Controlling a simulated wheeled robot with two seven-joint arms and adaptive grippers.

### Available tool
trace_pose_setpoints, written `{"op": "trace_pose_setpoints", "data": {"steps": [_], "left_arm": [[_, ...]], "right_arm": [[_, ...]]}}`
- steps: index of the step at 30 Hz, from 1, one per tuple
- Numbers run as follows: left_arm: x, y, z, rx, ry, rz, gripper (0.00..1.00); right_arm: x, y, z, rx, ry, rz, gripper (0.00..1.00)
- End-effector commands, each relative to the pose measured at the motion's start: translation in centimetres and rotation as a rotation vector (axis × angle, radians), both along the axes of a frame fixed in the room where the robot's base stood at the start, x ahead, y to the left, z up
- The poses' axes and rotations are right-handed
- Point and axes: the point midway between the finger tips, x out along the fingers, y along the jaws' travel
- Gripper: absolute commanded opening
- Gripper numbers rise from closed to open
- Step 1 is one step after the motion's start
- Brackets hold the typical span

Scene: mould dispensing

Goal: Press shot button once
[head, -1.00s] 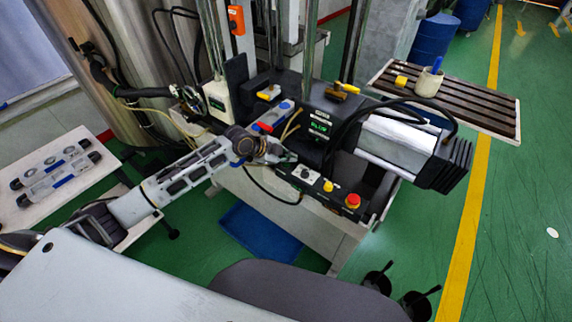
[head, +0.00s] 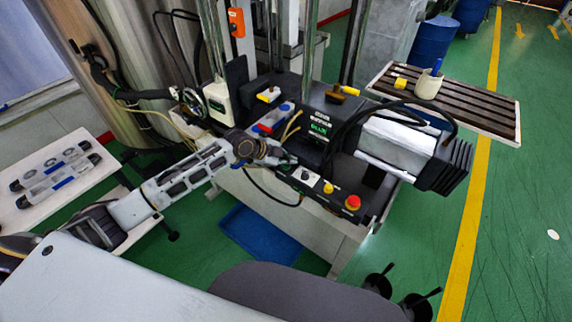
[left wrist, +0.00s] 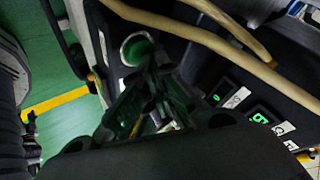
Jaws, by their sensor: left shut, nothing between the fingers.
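In the head view my left gripper (head: 289,160) is at the front of the machine, above the panel's left end, and hides the button there. My right gripper is not in view.
The control panel carries a yellow knob (head: 328,187) and a red emergency button (head: 352,202) to the right. Tan hoses (left wrist: 205,40) and a lit display (left wrist: 260,119) are near the fingers. A black cable loops below the gripper. A blue tray (head: 258,236) lies on the floor.

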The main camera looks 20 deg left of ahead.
Motion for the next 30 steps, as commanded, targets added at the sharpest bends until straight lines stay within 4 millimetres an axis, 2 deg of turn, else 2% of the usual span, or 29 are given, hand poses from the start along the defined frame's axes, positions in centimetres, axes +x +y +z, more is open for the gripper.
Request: {"op": "trace_pose_setpoints", "data": {"steps": [14, 30], "left_arm": [[-0.01, 0.02, -0.05, 0.001, 0.000, 0.001, 0.00], [-0.04, 0.06, -1.01, 0.001, 0.003, 0.001, 0.00]], "right_arm": [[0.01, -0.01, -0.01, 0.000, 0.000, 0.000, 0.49], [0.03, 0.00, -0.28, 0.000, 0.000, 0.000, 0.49]]}}
